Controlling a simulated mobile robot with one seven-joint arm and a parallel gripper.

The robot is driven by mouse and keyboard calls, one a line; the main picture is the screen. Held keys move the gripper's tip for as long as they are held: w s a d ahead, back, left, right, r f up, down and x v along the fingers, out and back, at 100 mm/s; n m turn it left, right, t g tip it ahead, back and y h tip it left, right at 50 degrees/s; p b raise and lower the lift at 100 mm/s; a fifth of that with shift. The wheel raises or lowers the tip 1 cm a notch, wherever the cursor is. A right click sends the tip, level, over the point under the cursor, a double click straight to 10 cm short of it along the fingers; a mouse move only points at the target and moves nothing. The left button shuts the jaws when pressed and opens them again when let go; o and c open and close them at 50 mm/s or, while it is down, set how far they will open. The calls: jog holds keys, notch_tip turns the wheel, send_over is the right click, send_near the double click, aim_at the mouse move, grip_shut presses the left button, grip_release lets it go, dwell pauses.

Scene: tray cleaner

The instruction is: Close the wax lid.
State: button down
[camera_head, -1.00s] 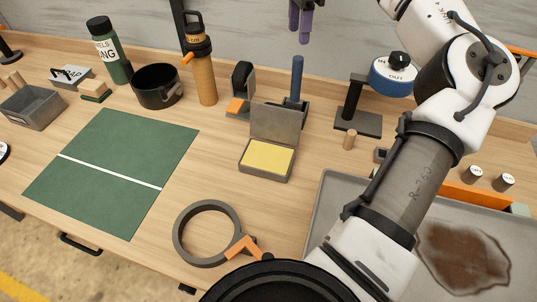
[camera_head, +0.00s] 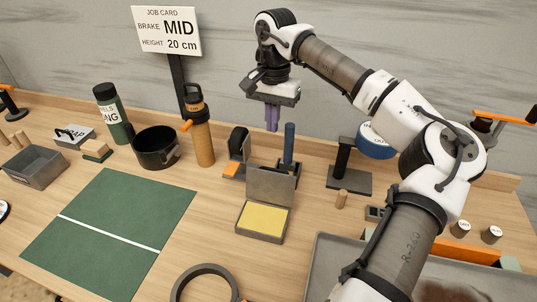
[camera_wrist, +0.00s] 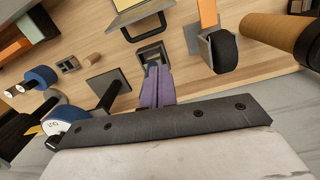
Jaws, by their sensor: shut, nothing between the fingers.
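The wax box (camera_head: 262,222) is a small grey box with yellow wax inside, standing on the bench in the middle of the head view. Its grey lid (camera_head: 271,184) stands up, open, along the back edge. In the wrist view part of a grey frame, probably the lid (camera_wrist: 143,16), shows at the top edge. My gripper (camera_head: 272,126) hangs above and behind the box, near the back wall, with its purple fingers pointing down. The fingers (camera_wrist: 157,72) are together and empty in the wrist view.
A blue-handled tool (camera_head: 289,145) stands just behind the lid, with a black and orange holder (camera_head: 236,150) on its left. An orange bottle (camera_head: 200,135) and black pot (camera_head: 156,147) are further left. A green mat (camera_head: 110,230) lies front left. A black stand (camera_head: 345,165) is right.

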aim_at(272, 183)
notch_tip(272, 183, down, 11)
jog(key=s+n+p, duration=0.1)
jog(key=p, duration=0.1)
jog(key=shift+s+a+r, duration=0.15)
jog(key=shift+a+r, duration=0.05)
jog(key=shift+a, duration=0.15)
jog(key=shift+s+d, duration=0.1)
dwell(0.4)
jog(key=shift+s+r+t+b, duration=0.15)
jog(key=shift+t+b, duration=0.15)
jog(key=shift+b, duration=0.2)
